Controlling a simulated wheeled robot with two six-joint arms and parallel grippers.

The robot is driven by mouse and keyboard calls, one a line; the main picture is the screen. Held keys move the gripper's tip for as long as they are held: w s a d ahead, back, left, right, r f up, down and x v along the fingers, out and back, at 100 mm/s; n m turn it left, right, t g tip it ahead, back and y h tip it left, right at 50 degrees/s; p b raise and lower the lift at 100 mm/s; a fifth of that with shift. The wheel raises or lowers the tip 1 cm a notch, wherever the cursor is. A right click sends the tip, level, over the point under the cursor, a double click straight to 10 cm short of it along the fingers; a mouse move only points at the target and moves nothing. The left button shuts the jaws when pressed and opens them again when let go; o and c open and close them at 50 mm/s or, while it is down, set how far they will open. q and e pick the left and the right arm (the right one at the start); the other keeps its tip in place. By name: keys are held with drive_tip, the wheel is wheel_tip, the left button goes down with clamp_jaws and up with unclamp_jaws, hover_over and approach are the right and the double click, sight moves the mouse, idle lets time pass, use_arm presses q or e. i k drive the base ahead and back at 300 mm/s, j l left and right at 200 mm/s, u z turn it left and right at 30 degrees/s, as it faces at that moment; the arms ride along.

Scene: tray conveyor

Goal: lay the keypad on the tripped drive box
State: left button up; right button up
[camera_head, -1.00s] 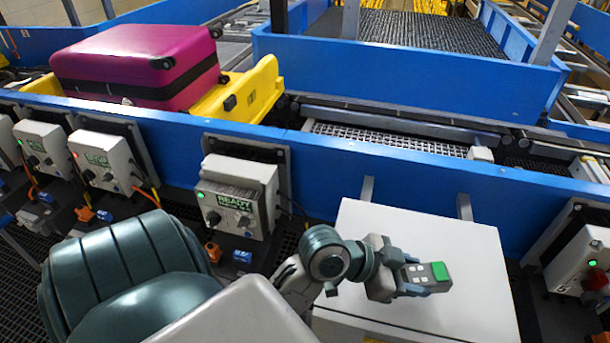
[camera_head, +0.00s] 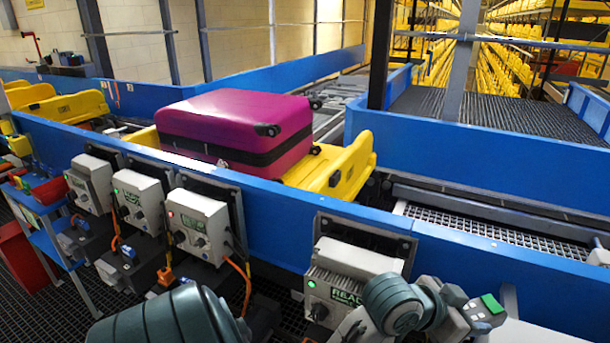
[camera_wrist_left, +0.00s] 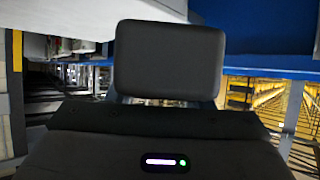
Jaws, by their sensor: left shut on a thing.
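The keypad (camera_head: 488,308), small and grey with a green screen, is at the lower right of the head view. My left gripper (camera_head: 478,314) is shut on it and holds it in the air. In the left wrist view its dark back (camera_wrist_left: 170,60) appears in front of the gripper. The tripped drive box (camera_head: 197,226) is a light grey box with a red lamp and dark knobs on the conveyor's side, well left of the gripper. A drive box marked READY (camera_head: 345,285), with a green lamp, is partly behind my left arm. My right gripper is out of view.
More drive boxes (camera_head: 138,201) (camera_head: 90,184) stand left of the tripped one, with orange cables below. The blue conveyor wall (camera_head: 270,203) runs behind them. A magenta suitcase (camera_head: 230,125) lies on a yellow tray (camera_head: 350,170). A white surface (camera_head: 545,333) is at lower right.

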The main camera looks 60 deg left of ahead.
sight(193, 200)
drive_tip(key=k+j, duration=0.15)
drive_tip(key=j, duration=0.35)
drive_tip(key=k+j+u, duration=0.1)
drive_tip(key=j, duration=0.35)
drive_tip(key=k+j, duration=0.15)
drive_tip(key=j, duration=0.35)
drive_tip(key=k+j, duration=0.1)
drive_tip(key=j, duration=0.35)
drive_tip(key=k+j+u, duration=0.1)
drive_tip(key=j, duration=0.4)
